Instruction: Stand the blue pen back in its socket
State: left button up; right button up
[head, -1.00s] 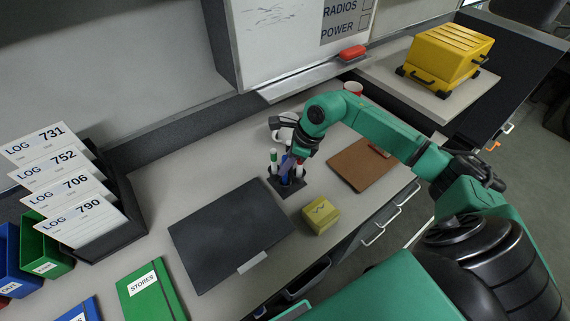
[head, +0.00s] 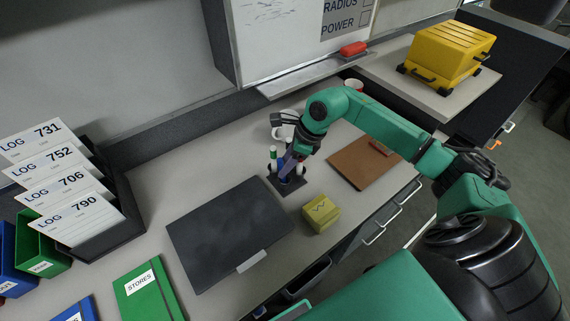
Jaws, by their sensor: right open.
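The dark pen holder (head: 291,189) stands on the desk behind the yellow box. Several pens stand in it, among them a green-capped one (head: 273,155). The blue pen (head: 284,178) shows low in the holder, upright or nearly so; its upper part is partly hidden by my gripper. My right gripper (head: 289,163) points down just above the holder, around or beside the pen tops, and is open. Whether its fingers touch a pen is too small to tell. My left gripper is out of view.
A dark folder (head: 230,232) lies left of the holder and a yellow box (head: 321,214) in front. A brown clipboard (head: 362,164) lies to the right. A log rack (head: 118,207) is at far left.

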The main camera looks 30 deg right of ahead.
jog(key=b+v, duration=0.2)
jog(key=v, duration=1.1)
jog(key=shift+r, duration=0.35)
jog(key=shift+d, duration=0.1)
